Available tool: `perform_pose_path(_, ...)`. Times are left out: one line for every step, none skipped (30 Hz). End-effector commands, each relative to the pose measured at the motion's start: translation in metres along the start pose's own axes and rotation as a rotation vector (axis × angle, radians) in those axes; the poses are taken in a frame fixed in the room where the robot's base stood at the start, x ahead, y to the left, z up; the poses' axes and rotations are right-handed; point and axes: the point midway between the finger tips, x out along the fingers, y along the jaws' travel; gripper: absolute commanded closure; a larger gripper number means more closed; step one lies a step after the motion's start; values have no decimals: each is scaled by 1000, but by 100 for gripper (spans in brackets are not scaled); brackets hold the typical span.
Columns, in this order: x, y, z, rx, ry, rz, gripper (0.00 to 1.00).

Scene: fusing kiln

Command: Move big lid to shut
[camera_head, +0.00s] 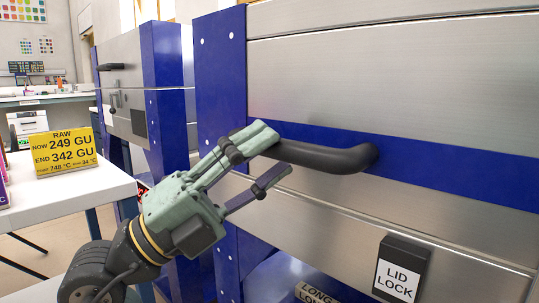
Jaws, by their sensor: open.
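The kiln's big lid (400,75) is a wide brushed-steel panel above a blue band, filling the right of the view. A dark bar handle (335,158) sticks out from the blue band. My gripper (275,158) is open at the handle's left end. One finger overlaps that end from above and the other is below it; I cannot tell whether either touches. The handle's left end is partly hidden by the finger. A "LID LOCK" label (398,280) is on the lower steel panel.
A white table (75,190) with a yellow "RAW" sign (64,152) stands at the left. A second blue and steel kiln (130,85) stands behind my arm. A partly hidden "LONGER" label (318,292) is at the bottom. Some floor shows at the lower left.

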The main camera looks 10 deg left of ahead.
Motion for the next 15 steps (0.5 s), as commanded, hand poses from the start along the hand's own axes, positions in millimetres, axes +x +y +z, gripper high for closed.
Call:
perform_pose_path(-8,0,1,-2,-3,-1,59)
perform_pose_path(-14,1,1,-1,-4,-1,59)
perform_pose_path(-21,1,1,-2,-3,-1,59)
perform_pose_path(-26,1,1,-2,-3,-1,59)
perform_pose_path(-31,1,1,-2,-3,0,59)
perform_pose_path(-38,1,0,-3,-2,-1,59)
perform_pose_path(-43,1,0,-2,-3,0,59)
perform_pose_path(-47,1,0,-2,-1,1,59)
perform_pose_path(-52,1,0,-2,-1,0,59)
perform_pose_path(-55,1,0,-2,-2,1,59)
perform_pose_path(-57,1,0,-2,-1,1,59)
perform_pose_path(-60,2,0,-2,0,2,59)
perform_pose_path(-62,2,0,-2,1,2,59)
perform_pose_path(-63,2,0,-2,1,1,59)
perform_pose_path(-64,2,0,-2,1,1,59)
